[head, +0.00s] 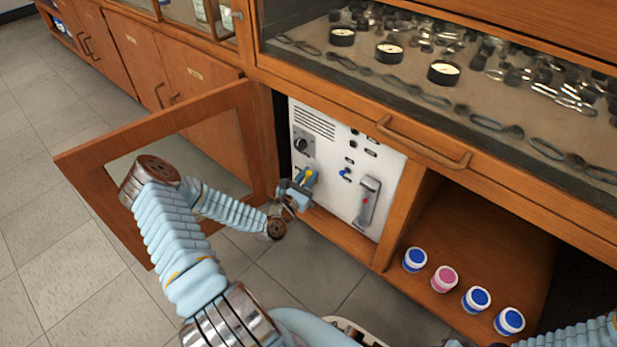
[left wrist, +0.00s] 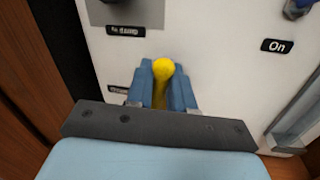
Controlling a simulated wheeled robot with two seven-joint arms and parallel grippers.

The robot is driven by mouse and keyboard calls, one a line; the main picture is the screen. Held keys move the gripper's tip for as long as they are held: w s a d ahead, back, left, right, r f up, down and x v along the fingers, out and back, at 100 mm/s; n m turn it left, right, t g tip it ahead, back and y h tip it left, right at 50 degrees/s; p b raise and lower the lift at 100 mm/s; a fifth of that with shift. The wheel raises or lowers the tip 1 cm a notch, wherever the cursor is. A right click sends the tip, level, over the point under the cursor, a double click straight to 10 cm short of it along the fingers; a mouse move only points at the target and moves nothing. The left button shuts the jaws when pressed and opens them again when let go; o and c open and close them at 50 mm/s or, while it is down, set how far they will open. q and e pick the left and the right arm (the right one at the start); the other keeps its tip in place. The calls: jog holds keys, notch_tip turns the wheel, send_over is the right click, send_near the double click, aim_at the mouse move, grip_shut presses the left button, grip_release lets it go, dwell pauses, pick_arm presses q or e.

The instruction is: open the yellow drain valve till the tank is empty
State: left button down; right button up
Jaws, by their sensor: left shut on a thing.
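The yellow drain valve (head: 310,173) is a small yellow lever on the lower left of a white panel (head: 327,125) set inside the cabinet. In the left wrist view the yellow handle (left wrist: 162,80) stands between the two blue fingers of my left gripper (left wrist: 162,88), its rounded tip showing above them. My left gripper (head: 303,182) is shut on this handle. The valve's base is hidden behind the fingers. The tank and its level cannot be made out. My right gripper is not in view; only a bit of the right arm shows at the lower right edge.
A blue knob (head: 345,173) and a grey lever handle (head: 368,200) sit right of the valve. An open wooden door (head: 240,100) stands left, close to my left arm. Several lidded jars (head: 444,279) stand on the lower right shelf. A glass-topped drawer (head: 470,90) overhangs the panel.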

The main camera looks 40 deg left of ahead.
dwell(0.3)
pick_arm(q)
jog(key=c, duration=1.1)
grip_release()
jog(key=shift+c, duration=0.2)
jog(key=shift+s, duration=0.1)
jog(key=s+d+p, duration=0.1)
jog(key=s, duration=1.2)
jog(key=shift+s+d+f, duration=0.25)
jog(key=shift+s+d, duration=0.05)
